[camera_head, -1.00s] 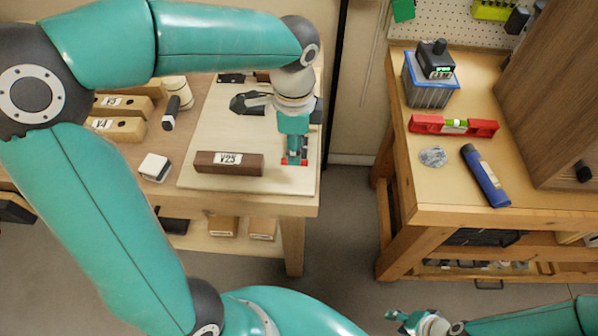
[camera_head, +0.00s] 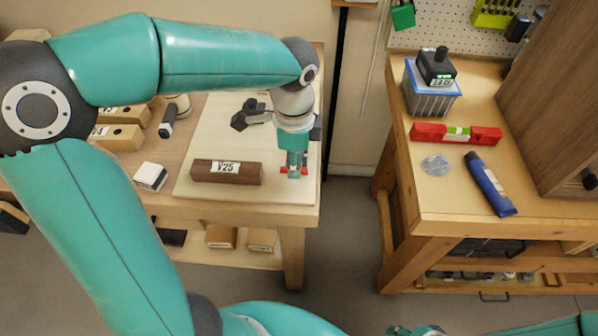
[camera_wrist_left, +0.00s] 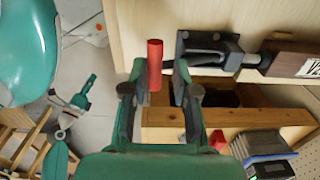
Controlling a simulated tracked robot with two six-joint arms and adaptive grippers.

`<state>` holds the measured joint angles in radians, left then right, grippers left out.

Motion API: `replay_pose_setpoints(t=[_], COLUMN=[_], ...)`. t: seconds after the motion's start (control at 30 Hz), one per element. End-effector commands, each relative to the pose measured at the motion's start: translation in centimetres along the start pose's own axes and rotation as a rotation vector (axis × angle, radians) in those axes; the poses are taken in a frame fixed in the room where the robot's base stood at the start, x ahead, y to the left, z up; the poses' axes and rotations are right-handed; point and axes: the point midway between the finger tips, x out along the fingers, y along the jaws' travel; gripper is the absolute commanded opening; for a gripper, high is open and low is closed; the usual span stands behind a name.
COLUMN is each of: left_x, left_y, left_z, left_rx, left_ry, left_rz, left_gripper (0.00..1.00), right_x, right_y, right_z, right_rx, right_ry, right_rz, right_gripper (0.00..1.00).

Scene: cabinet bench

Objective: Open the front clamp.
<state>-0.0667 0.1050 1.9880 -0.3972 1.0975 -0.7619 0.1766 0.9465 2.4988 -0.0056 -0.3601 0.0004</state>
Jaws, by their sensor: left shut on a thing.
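The front clamp's red handle (camera_wrist_left: 154,62) stands out between the fingers of my left gripper (camera_wrist_left: 160,75) in the left wrist view. The clamp's dark body (camera_wrist_left: 207,48) is beside the right finger, its tip close to the V25 block. In the head view my left gripper (camera_head: 293,170) is at the front right of the pale board, shut on the red handle (camera_head: 284,170), which shows on both sides of the fingers. The clamp body is mostly hidden there. My right gripper (camera_head: 412,331) is cut off at the bottom edge; its jaws are unclear.
The dark brown V25 block (camera_head: 226,171) lies on the pale board (camera_head: 215,133). Another dark clamp (camera_head: 249,115) is behind it. A white-topped block (camera_head: 150,176) is left of the board. A gap separates the right bench (camera_head: 455,205).

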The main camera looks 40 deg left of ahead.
Motion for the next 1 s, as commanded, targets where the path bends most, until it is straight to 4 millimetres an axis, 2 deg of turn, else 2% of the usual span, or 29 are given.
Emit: replay_pose_setpoints(t=[0.13, 0.47, 0.77, 1.0], left_x=[-0.1, -1.4, -1.5, -2.6], left_y=[0.3, -0.6, -0.8, -1.5], left_z=[0.1, 0.1, 0.0, 0.0], left_rx=[0.000, 0.000, 0.000, 0.000], left_ry=[-0.008, -0.006, -0.003, -0.002], left_rz=[0.020, 0.012, 0.004, 0.001], left_gripper=[0.17, 0.04, 0.06, 0.10], right_x=[-0.5, -1.6, -1.6, -2.8], right_y=[-0.2, -0.6, -0.6, -1.0], right_z=[0.0, 0.0, 0.0, 0.0], right_rx=[0.000, 0.000, 0.000, 0.000], right_ry=[0.000, 0.000, 0.000, 0.000], right_rz=[0.000, 0.000, 0.000, 0.000], right_gripper=[0.40, 0.40, 0.40, 0.40])
